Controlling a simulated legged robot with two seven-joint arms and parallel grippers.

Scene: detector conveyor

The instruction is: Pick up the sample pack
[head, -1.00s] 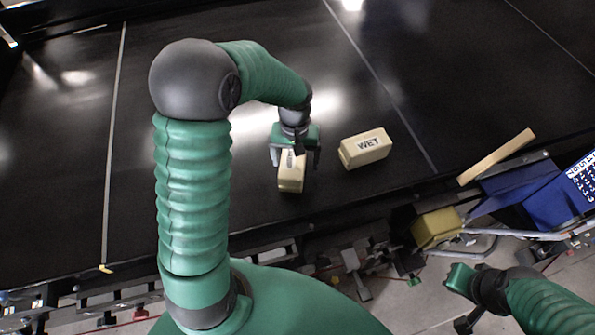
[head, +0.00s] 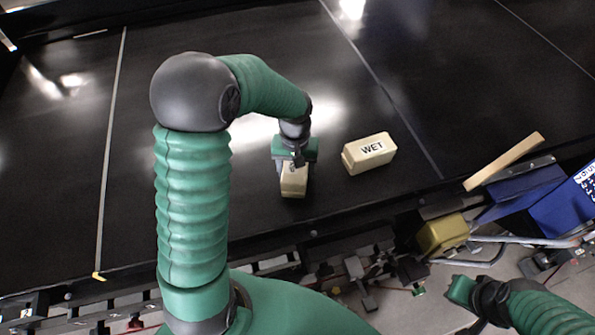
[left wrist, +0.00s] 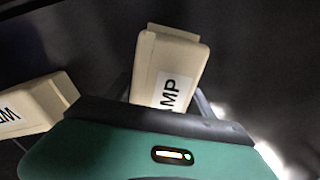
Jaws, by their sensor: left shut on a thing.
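The sample pack (head: 294,182) is a cream block on the black conveyor, partly hidden under my left gripper (head: 295,168). In the left wrist view the pack (left wrist: 172,62) shows a white label with the letters "MP", the rest hidden by the gripper body. My left gripper (left wrist: 165,100) is shut on the pack, a finger at each side. I cannot tell whether the pack is off the belt. My right gripper (head: 458,290) is at the lower right, away from the conveyor; its jaw state is unclear.
A second cream block marked "WET" (head: 369,153) lies on the belt just right of the pack. The belt left of my arm is clear.

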